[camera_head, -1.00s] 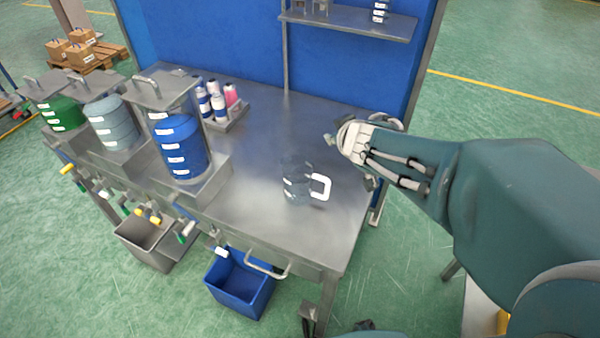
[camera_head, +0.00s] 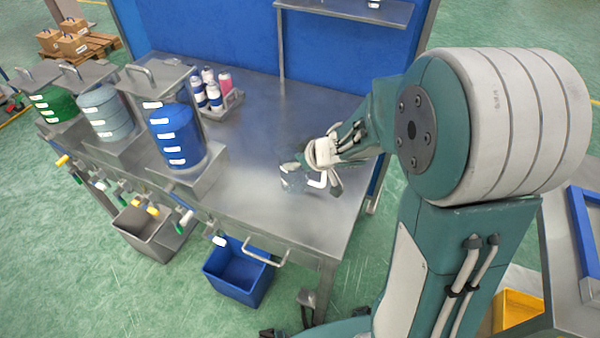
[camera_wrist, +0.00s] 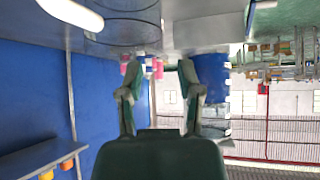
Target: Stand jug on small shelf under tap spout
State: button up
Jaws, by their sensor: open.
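The clear jug (camera_head: 292,181) with a white handle stands upright on the steel bench. My gripper (camera_head: 319,170) is open beside it, at the handle side, partly covering it in the head view. In the wrist view, which looks upside down, my open fingers (camera_wrist: 160,75) have nothing between them. The jug's clear body (camera_wrist: 120,28) and white handle (camera_wrist: 70,12) show at the top, off to the left of the fingers. Taps with coloured handles, such as a yellow one (camera_head: 153,209), line the bench front below the drums. I cannot clearly make out a small shelf under a spout.
Blue (camera_head: 177,135), grey (camera_head: 106,112) and green (camera_head: 55,103) drums stand at the bench's left. A bottle tray (camera_head: 225,106) sits behind. A grey bin (camera_head: 155,240) and a blue bin (camera_head: 240,276) are below the front edge. The bench middle is clear.

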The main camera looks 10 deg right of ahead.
jog(key=x, duration=0.5)
jog(key=shift+s, duration=0.1)
grip_shut()
